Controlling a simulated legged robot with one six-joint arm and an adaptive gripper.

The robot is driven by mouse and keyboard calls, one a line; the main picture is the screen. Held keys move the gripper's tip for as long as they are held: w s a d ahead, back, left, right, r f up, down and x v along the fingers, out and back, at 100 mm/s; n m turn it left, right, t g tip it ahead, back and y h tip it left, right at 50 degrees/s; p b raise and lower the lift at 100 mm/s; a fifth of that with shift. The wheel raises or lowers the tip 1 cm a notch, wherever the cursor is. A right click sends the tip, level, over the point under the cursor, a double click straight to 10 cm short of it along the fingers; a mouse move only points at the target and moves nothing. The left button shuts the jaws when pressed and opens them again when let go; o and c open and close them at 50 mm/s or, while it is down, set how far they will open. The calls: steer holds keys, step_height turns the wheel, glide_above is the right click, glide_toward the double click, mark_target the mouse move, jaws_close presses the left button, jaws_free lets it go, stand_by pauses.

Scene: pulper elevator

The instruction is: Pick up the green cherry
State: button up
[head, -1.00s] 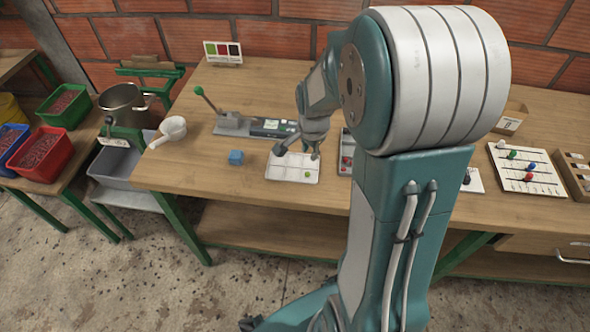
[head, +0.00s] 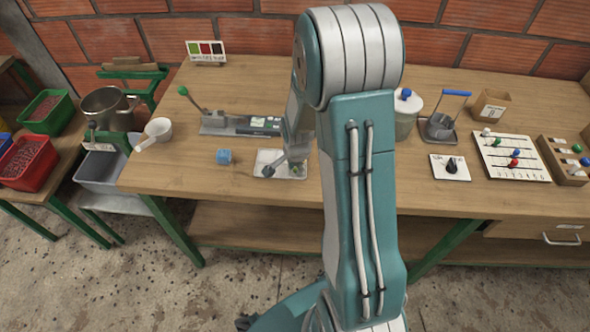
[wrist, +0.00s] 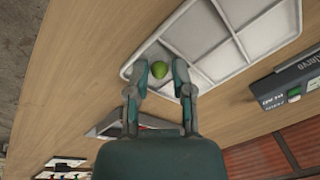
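The green cherry (wrist: 159,69) is a small round fruit in a corner compartment of the white divided tray (wrist: 203,44). In the wrist view my gripper (wrist: 161,76) is open, with one fingertip on each side of the cherry. Small gaps seem to remain between cherry and fingers. In the head view the tray (head: 264,157) lies on the wooden table, partly hidden by my gripper (head: 283,168), which is low over its right part. The cherry (head: 296,170) shows there only as a small green spot.
A black knob plate (head: 450,167) and bead board (head: 511,157) are to the right. Bare table lies in front.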

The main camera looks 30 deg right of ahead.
steer(key=shift+d, duration=0.2)
steer(key=c, duration=0.3)
steer(key=shift+a, duration=0.1)
steer(key=shift+a, duration=0.1)
steer(key=shift+r, duration=0.1)
